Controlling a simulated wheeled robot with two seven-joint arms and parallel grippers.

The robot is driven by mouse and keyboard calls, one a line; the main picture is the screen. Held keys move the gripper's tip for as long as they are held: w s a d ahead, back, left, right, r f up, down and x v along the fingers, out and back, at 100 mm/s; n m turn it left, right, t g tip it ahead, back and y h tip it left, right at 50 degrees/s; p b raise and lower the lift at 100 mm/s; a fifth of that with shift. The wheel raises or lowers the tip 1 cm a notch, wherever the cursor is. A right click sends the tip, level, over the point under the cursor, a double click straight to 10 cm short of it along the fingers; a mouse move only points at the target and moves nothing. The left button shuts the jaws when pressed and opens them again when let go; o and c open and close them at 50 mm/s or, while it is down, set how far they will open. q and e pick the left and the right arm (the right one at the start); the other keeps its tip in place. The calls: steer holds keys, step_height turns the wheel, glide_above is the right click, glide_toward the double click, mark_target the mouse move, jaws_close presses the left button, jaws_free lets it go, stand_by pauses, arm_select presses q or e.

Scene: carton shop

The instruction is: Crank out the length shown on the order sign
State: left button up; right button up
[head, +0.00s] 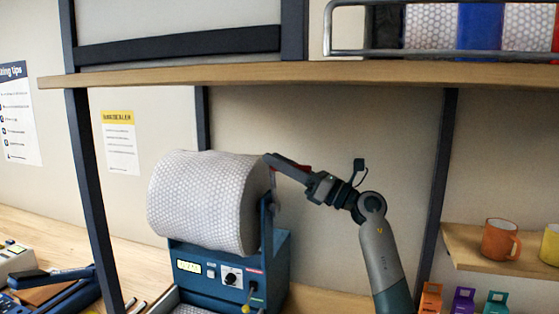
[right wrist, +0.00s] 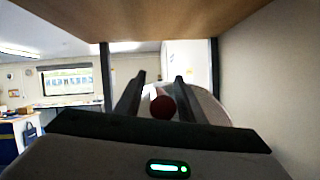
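A large roll of bubble wrap (head: 200,200) sits on a blue dispenser (head: 225,272) with a lit display (head: 188,266), too small to read, and a dial. My right gripper (head: 272,160) reaches in from the right, at the right end of the roll. A red knob (right wrist: 163,106) lies between its fingers in the right wrist view, with a gap visible beside it, so the gripper looks open around it. The crank arm is mostly hidden behind the gripper. My left gripper is not in view. No order sign can be made out.
A wooden shelf (head: 300,74) runs above my right arm, with a wire rack (head: 430,53) of rolls on it. Dark uprights (head: 90,190) flank the dispenser. Mugs (head: 499,240) stand on a small shelf at right. A blue tool (head: 55,273) lies on the bench at left.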

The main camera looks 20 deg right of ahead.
jaws_close()
